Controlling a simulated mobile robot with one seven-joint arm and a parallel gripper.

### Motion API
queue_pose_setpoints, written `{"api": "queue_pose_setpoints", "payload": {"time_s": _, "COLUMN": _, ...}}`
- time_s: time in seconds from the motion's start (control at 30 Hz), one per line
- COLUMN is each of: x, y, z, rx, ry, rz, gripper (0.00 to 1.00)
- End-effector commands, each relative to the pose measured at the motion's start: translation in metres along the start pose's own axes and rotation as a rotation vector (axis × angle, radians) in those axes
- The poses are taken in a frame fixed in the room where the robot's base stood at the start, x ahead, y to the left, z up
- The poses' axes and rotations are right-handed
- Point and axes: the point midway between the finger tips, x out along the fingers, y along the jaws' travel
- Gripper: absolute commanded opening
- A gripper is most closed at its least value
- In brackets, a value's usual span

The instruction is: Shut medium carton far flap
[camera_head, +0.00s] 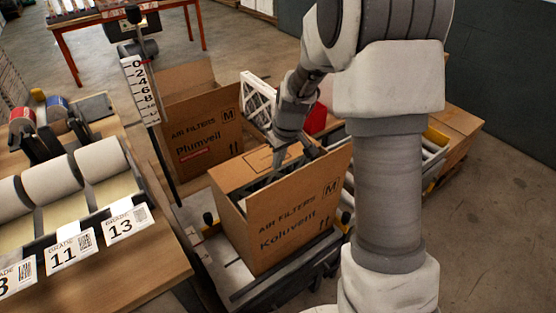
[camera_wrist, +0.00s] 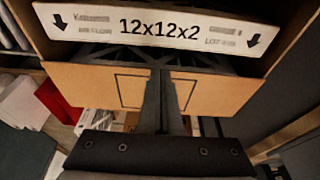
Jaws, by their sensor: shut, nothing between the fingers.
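The carton marked M and Koluvent (camera_head: 285,225) stands in front of my arm in the head view. Its near panel rises above the top opening. A brown flap with a printed dark outline (camera_head: 250,165) lies over the far part of its top. In the wrist view the shut, empty fingers (camera_wrist: 163,75) lie across the flap (camera_wrist: 85,85). I cannot tell if they touch it. A white filter edge labelled 12x12x2 (camera_wrist: 160,30) shows in the carton beyond the flap.
A second M carton, marked Plumveil (camera_head: 205,140), stands behind with a raised flap. A white pleated filter (camera_head: 258,100) and a red item (camera_head: 315,118) are close behind my gripper. A measuring post (camera_head: 140,88) and a roll bench (camera_head: 115,255) stand left.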

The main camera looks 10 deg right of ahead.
Motion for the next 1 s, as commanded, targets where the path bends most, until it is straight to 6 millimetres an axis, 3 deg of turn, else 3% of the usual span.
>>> {"api": "queue_pose_setpoints", "payload": {"time_s": 0.27, "x": -0.037, "y": -0.004, "z": -0.015, "rx": 0.000, "ry": -0.005, "rz": -0.002, "gripper": 0.00}}
{"api": "queue_pose_setpoints", "payload": {"time_s": 0.6, "x": -0.107, "y": -0.003, "z": -0.009, "rx": 0.001, "ry": -0.001, "rz": 0.000, "gripper": 0.00}}
{"api": "queue_pose_setpoints", "payload": {"time_s": 0.8, "x": -0.128, "y": -0.003, "z": -0.006, "rx": 0.001, "ry": -0.004, "rz": -0.001, "gripper": 0.00}}
{"api": "queue_pose_setpoints", "payload": {"time_s": 1.0, "x": -0.135, "y": -0.004, "z": -0.005, "rx": 0.002, "ry": -0.003, "rz": 0.000, "gripper": 0.00}}
